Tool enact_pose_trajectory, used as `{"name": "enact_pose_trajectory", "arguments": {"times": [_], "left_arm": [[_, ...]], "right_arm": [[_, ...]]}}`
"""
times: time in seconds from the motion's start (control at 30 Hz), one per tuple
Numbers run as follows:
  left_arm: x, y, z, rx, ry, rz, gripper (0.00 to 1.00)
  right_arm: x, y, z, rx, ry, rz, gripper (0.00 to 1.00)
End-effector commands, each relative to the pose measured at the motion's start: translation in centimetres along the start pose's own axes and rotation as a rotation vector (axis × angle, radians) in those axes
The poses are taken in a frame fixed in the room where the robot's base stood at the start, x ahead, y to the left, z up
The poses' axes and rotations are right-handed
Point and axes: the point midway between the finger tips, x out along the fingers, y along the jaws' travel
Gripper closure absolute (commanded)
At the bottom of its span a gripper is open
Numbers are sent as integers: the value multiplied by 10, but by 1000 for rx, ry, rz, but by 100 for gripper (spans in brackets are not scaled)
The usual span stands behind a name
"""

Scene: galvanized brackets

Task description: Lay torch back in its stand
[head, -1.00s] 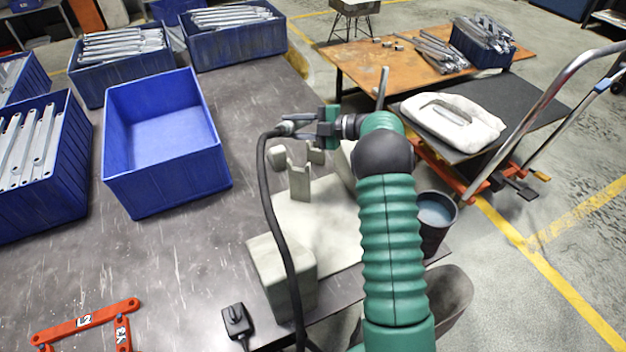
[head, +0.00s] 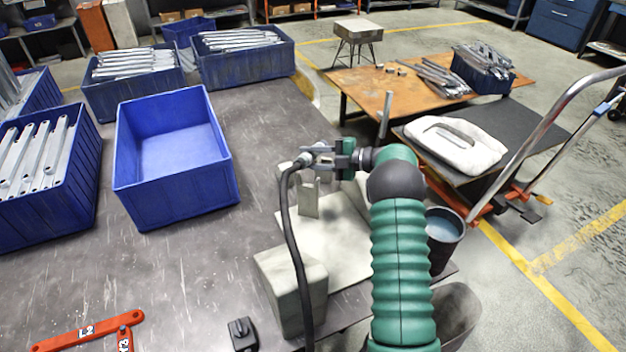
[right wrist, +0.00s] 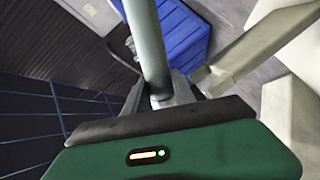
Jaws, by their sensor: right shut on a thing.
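The torch (head: 303,160) is in my right gripper (head: 337,157), with its black hose hanging from its left end. In the right wrist view the torch's grey-green tube (right wrist: 148,45) runs up from between the fingers, which are shut on it. The stand (head: 309,198) is a pale grey upright on a pale plate, just below the gripper and torch. My gripper hides part of the stand's top, and I cannot tell whether the torch touches it. Pale parts, likely of the stand (right wrist: 262,45), show at the right in the wrist view. My left gripper is not in view.
A pale block (head: 293,290) stands in front of the stand, with the hose passing over it. An empty blue bin (head: 178,190) is left, with bins of brackets (head: 40,190) around it. A dark bucket (head: 443,240) is to the right. The table centre is clear.

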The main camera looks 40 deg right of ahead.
Motion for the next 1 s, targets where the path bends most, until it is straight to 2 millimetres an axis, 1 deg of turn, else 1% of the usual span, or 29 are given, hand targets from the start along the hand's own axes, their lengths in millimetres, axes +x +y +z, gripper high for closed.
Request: {"name": "enact_pose_trajectory", "arguments": {"times": [0.03, 0.17, 0.3, 0.4, 0.53, 0.57, 0.7, 1.0], "left_arm": [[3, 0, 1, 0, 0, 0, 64], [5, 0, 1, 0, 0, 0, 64], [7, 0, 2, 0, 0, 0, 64], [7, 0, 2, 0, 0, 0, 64], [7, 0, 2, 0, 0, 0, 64], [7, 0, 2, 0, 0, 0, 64], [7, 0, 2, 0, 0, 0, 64], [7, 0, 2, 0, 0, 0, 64]], "right_arm": [[1, -10, 6, 1, 0, 2, 100], [3, -27, 16, 3, 1, 4, 100], [8, -51, 27, 4, 1, 3, 100], [9, -56, 29, 1, 0, 4, 100], [10, -55, 28, -1, -2, 3, 100], [10, -56, 28, 1, -2, 1, 66], [10, -56, 28, 1, -1, 2, 48], [9, -57, 29, 3, 0, 2, 47]]}}
